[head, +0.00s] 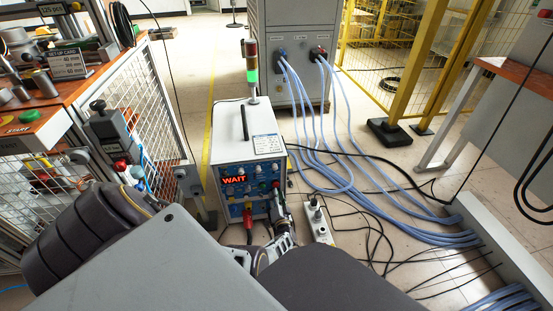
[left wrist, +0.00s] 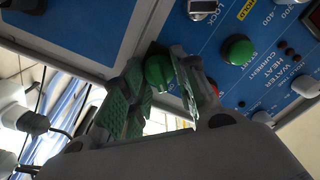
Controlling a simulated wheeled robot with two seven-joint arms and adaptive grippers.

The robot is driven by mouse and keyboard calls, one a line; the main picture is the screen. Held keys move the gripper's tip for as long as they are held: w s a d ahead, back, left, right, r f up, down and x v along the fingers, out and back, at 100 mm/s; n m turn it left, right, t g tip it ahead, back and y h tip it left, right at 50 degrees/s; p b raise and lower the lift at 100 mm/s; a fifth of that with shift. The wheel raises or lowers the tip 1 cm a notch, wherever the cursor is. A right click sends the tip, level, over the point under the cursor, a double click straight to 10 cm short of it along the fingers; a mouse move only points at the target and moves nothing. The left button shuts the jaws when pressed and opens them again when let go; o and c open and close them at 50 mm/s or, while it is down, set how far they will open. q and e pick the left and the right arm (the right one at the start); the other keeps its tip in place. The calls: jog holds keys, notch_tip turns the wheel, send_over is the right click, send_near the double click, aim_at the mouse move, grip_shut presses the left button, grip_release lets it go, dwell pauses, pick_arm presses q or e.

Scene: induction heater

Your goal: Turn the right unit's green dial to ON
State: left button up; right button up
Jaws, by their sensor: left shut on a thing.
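The heater unit (head: 238,150) stands on the floor in the head view, with a blue front panel and a red WAIT display (head: 235,180). My left gripper (head: 279,205) is at the right side of this panel. In the left wrist view, my left gripper (left wrist: 163,88) has its green-padded fingers on either side of a green dial (left wrist: 158,70), shut on it. The dial's marks are hidden, so I cannot tell its setting. A separate green START button (left wrist: 237,50) is to its right. My right gripper is not in view.
A signal tower (head: 252,75) with a lit green section rises behind the unit. A white power strip (head: 319,222) and black cables lie to its right. Blue hoses (head: 345,150) run from a grey cabinet (head: 285,95). A cluttered workbench (head: 75,95) is at left.

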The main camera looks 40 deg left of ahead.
pick_arm(q)
jog(key=o, duration=0.7)
jog(key=shift+n, duration=0.3)
jog(key=shift+s+a+n+b, duration=0.1)
jog(key=shift+n+b, duration=0.25)
jog(key=shift+n, duration=3.8)
jog(key=shift+s+a+n+b, duration=0.1)
jog(key=shift+n+b, duration=0.2)
jog(key=shift+n, duration=3.85)
jog(key=shift+n, duration=0.4)
